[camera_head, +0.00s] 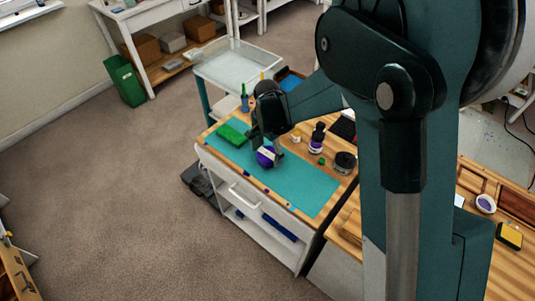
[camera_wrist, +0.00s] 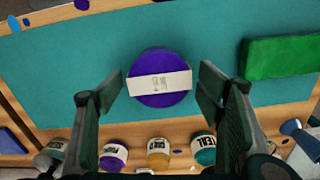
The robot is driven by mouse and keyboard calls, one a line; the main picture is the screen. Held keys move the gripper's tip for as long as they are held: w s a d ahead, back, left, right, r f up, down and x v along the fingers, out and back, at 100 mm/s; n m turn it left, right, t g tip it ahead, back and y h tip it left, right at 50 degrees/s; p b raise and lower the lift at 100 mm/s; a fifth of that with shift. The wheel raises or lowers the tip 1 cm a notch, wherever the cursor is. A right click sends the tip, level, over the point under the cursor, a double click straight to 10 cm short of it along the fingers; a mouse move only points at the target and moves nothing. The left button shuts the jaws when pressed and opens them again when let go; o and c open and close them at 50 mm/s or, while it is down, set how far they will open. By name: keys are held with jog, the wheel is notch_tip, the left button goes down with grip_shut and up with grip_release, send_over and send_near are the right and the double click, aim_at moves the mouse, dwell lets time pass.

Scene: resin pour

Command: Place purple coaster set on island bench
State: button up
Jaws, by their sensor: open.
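The purple coaster set (camera_wrist: 160,98) is a round purple stack with a white paper band across it. In the wrist view it sits over the teal mat, between and just beyond my open fingers. In the head view the coaster set (camera_head: 264,157) shows under my gripper (camera_head: 266,150), partly hidden by it. My gripper (camera_wrist: 162,88) is open, with a gap on both sides of the set. The wooden-topped white bench (camera_head: 205,143) under the mat has a drawer and shelf; I cannot tell whether it is the island bench.
A green block (camera_head: 233,131) lies on the teal mat (camera_head: 308,191). A white-topped trolley (camera_head: 236,65) stands behind. The mat's front right is clear.

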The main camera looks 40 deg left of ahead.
aim_at(270, 154)
notch_tip(270, 154, up, 11)
dwell(0.5)
dwell(0.6)
dwell(0.3)
jog(key=w+d+r+t+y, duration=0.1)
jog(key=w+d+r, duration=0.35)
jog(key=d, duration=0.75)
jog(key=w+d+r+t, duration=0.1)
jog(key=d+r, duration=0.6)
jog(key=d, duration=0.4)
jog(key=w+d+r+t+y, duration=0.15)
jog(key=d+r, duration=0.45)
jog(key=d, duration=0.6)
jog(key=s+d+t, duration=0.1)
jog(key=s+d, duration=0.3)
jog(key=d, duration=0.6)
jog(key=s+d+r+n+t+h, duration=0.1)
jog(key=s+d, duration=0.4)
jog(key=d, duration=0.6)
jog(key=s+d+t+h, duration=0.1)
jog(key=s+d, duration=0.4)
jog(key=d, duration=0.5)
jog(key=shift+d+r+n+t, duration=0.15)
jog(key=shift+d+n+t, duration=0.2)
jog(key=shift+d+n, duration=0.05)
